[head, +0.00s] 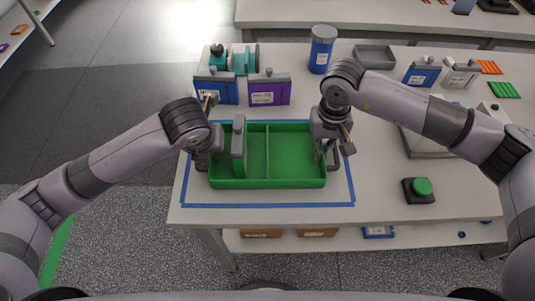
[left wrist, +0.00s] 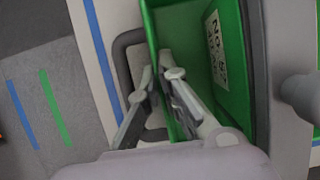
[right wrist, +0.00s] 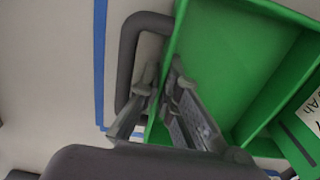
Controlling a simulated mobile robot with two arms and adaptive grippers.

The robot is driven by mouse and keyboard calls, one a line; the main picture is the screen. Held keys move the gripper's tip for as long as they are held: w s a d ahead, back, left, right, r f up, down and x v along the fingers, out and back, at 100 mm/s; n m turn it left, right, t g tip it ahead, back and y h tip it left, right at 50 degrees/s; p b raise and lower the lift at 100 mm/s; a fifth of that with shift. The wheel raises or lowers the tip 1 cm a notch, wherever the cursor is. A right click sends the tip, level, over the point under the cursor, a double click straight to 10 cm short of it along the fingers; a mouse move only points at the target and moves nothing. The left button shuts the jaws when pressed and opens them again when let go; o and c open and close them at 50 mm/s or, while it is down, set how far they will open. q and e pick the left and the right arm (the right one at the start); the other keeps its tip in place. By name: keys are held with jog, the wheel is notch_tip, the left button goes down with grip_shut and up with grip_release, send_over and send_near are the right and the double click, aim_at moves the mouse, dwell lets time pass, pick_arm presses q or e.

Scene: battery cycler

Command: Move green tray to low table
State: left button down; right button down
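The green tray (head: 267,183) sits on the white table inside a blue tape outline. It has a divider, and a grey-topped pack (head: 239,138) stands in its left part. My left gripper (head: 207,158) is at the tray's left end. In the left wrist view its fingers (left wrist: 157,85) are close together on both sides of the tray wall, beside a dark handle loop (left wrist: 122,60). My right gripper (head: 329,152) is at the right end. In the right wrist view its fingers (right wrist: 160,82) pinch the wall, one inside the tray. I cannot make out a low table.
Behind the tray stand a blue pack (head: 228,92), a purple pack (head: 269,94), a teal device (head: 243,61) and a blue canister (head: 322,48). A green button box (head: 421,188) is to the right. Open floor (head: 110,130) lies left of the table.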

pick_arm(q)
jog(key=shift+w+r, duration=0.1)
jog(key=shift+r, duration=0.1)
pick_arm(e)
jog(key=shift+w+r, duration=0.15)
jog(key=shift+r, duration=0.05)
